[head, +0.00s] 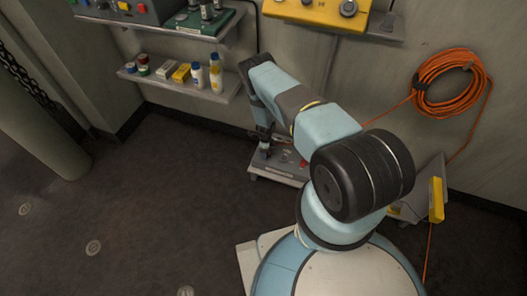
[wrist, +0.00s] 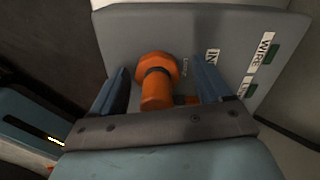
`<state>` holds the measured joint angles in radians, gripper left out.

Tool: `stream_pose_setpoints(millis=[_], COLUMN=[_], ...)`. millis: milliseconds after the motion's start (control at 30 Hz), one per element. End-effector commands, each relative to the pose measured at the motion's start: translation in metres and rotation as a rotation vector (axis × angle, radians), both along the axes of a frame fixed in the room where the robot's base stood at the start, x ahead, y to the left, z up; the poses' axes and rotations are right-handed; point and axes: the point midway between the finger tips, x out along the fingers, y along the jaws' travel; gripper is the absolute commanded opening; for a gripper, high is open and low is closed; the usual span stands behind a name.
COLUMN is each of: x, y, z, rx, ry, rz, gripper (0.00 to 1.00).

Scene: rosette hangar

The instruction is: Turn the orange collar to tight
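The orange collar (wrist: 158,66) shows in the wrist view on a grey panel. It has a dark band around it and an orange stem running toward me. My gripper (wrist: 163,80) is open, with one blue finger on each side of the collar and gaps between. In the head view my gripper (head: 265,147) is at a low grey unit (head: 280,174) by the wall. The collar cannot be made out there.
The panel bears labels, among them "WIRE" (wrist: 264,48), and green patches. Shelves (head: 180,83) with bottles and boxes are on the wall to the left. An orange cable coil (head: 450,82) hangs on the right. A yellow item (head: 436,200) stands low at right. The floor at left is clear.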

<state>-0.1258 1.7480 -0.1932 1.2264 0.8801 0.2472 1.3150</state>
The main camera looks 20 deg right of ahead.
Motion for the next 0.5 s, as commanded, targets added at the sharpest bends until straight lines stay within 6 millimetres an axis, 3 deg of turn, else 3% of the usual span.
stream_pose_setpoints(millis=[267, 500], x=[-0.001, -0.001], y=[-0.001, -0.001], z=[0.003, 0.029], rx=[0.000, 0.000], ry=[0.002, 0.003], rz=[0.000, -0.002], gripper=[0.78, 0.78])
